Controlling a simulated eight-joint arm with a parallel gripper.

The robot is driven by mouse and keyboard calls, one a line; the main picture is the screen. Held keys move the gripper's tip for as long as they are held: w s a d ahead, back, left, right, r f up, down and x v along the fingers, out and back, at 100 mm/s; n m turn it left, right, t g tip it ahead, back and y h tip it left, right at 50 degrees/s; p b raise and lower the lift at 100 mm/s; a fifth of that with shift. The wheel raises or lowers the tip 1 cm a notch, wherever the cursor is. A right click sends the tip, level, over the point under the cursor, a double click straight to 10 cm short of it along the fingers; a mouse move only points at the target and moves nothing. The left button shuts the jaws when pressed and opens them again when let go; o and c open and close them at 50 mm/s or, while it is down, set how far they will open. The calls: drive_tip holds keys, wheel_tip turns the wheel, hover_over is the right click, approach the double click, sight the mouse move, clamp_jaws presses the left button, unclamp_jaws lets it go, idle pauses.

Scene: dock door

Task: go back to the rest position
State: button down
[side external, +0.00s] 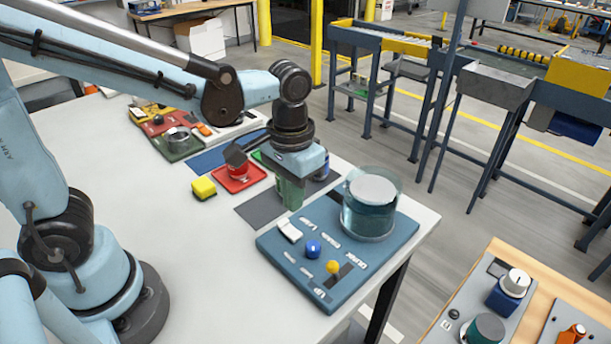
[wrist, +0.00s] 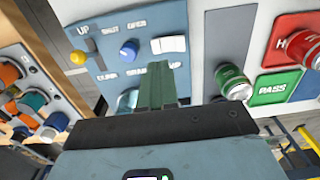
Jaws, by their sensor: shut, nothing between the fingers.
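My gripper (side external: 292,205) points down with its green fingers together, over the table near the back left edge of the blue control panel (side external: 352,287). Nothing shows between the fingers. In the wrist view the closed fingers (wrist: 157,70) stand in front of the panel, near its white rocker switch (wrist: 169,45). The panel also carries a blue knob (side external: 313,249), a yellow-topped lever (side external: 333,267) and a glass tank (side external: 371,208) with bluish contents. I cannot tell from these views whether the fingertips touch the panel.
A green can (wrist: 232,80) stands on a grey mat beside the fingers. A red tray (side external: 240,180) and a yellow block (side external: 203,188) lie left of my gripper. A second bench with knobs (side external: 516,281) is at lower right. The white table (side external: 190,250) is clear nearer my base.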

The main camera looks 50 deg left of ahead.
drive_tip(key=shift+r, duration=0.35)
drive_tip(key=shift+a, duration=0.1)
drive_tip(key=s+a+r+t, duration=0.2)
drive_tip(key=a+r+t, duration=0.1)
drive_tip(key=a+t, duration=0.4)
drive_tip(key=shift+a+r, duration=0.15)
drive_tip(key=shift+a, duration=0.3)
idle(0.7)
